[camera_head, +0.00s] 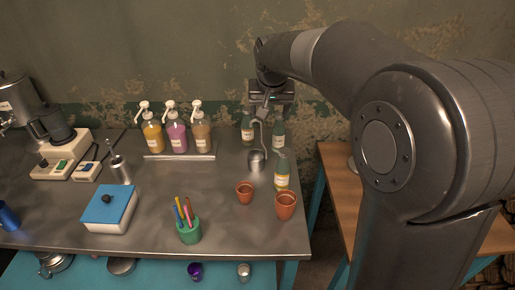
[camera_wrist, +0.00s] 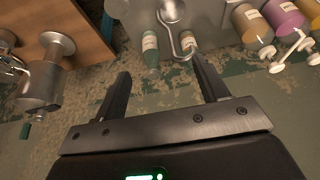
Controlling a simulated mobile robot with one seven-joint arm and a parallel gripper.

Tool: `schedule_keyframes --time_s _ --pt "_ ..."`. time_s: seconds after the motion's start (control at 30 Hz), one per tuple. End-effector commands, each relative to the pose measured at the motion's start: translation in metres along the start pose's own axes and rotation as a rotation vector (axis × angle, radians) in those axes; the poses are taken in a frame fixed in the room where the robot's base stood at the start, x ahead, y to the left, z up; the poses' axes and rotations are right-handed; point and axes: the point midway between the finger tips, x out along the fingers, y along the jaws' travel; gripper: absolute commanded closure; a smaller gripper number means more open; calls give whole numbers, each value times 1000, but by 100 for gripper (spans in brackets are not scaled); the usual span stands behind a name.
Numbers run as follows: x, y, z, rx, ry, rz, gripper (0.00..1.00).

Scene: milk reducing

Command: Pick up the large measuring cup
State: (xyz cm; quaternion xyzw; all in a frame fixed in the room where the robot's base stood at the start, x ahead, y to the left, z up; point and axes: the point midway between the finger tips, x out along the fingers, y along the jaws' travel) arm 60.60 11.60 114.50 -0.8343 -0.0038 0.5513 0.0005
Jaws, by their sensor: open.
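A metal measuring cup (camera_head: 256,161) with a long upright hooked handle stands on the metal counter among small green bottles. I take it for the large one. In the wrist view the cup (camera_wrist: 171,10) is at the top edge, partly cut off, with its handle reaching toward the fingers. My gripper (camera_head: 267,106) is above the back of the counter, over the handle's top. It is open and empty; its two fingers (camera_wrist: 160,68) show apart in the wrist view, with the handle beyond them, not between them.
Pump bottles (camera_head: 176,137) stand on a tray to the left. A wooden table (camera_head: 338,190) is at right. The wall (camera_head: 220,60) is close behind my gripper.

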Motion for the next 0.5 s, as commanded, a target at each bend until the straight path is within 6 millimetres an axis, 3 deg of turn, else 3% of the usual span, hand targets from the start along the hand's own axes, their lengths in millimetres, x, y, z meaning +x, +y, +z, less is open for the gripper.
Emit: schedule_keyframes --time_s 0.03,0.2,0.5 --pt "13 -9 -9 -3 -6 1 33" --pt "36 -28 -29 -4 -10 4 33" --pt "61 -33 -33 -4 -13 5 33"
